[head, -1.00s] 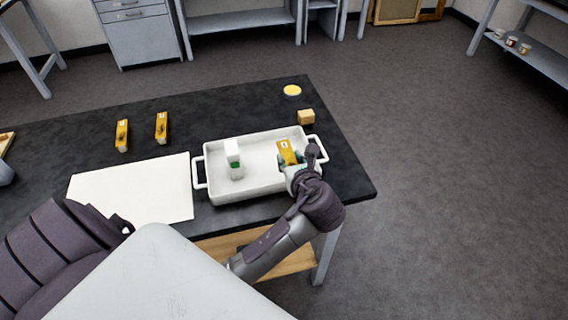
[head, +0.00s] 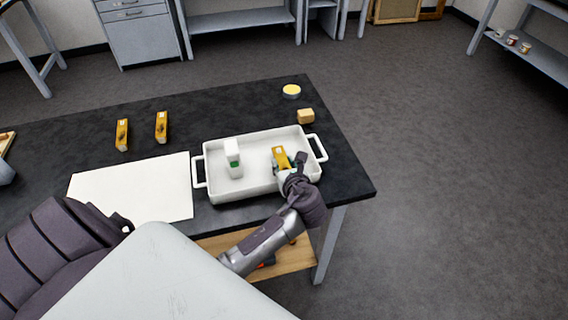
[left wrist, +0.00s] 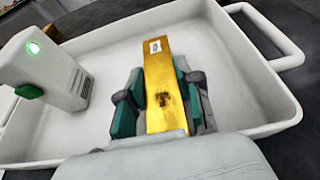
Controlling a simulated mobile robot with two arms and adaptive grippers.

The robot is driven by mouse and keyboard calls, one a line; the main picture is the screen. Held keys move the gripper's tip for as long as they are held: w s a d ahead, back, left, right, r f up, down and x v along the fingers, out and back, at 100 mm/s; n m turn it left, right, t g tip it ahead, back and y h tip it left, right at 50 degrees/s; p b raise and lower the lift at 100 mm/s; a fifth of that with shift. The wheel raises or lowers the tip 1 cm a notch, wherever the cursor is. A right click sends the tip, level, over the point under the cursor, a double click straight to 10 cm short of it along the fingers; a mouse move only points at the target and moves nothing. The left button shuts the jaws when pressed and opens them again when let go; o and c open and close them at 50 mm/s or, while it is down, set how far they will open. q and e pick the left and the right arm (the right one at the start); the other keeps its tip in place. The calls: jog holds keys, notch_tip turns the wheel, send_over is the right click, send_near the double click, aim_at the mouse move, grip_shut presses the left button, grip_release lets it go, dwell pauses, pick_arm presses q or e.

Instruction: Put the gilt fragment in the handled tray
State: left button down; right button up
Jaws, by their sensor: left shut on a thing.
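A gilt fragment (head: 279,154), a gold bar with a small white label and a dark mark, is in the jaws of my left gripper (head: 287,167). In the left wrist view, the teal-padded fingers (left wrist: 160,108) are shut on both sides of the gilt fragment (left wrist: 163,65). The white handled tray (head: 262,190) stands on the black table; its wall and one handle also show in the left wrist view (left wrist: 235,60). The fragment is over the right part of the tray's inside. I cannot tell whether it touches the floor. My right gripper is not in view.
A white block with a green part (head: 233,160) stands inside the tray at left. Two similar gold pieces (head: 122,135) (head: 161,128), a white sheet (head: 135,190), a tan block (head: 306,116) and a round yellow-topped tin (head: 292,91) are on the table (head: 230,110).

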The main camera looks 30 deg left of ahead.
pick_arm(q)
jog(key=c, duration=0.8)
grip_release()
jog(key=v, duration=1.2)
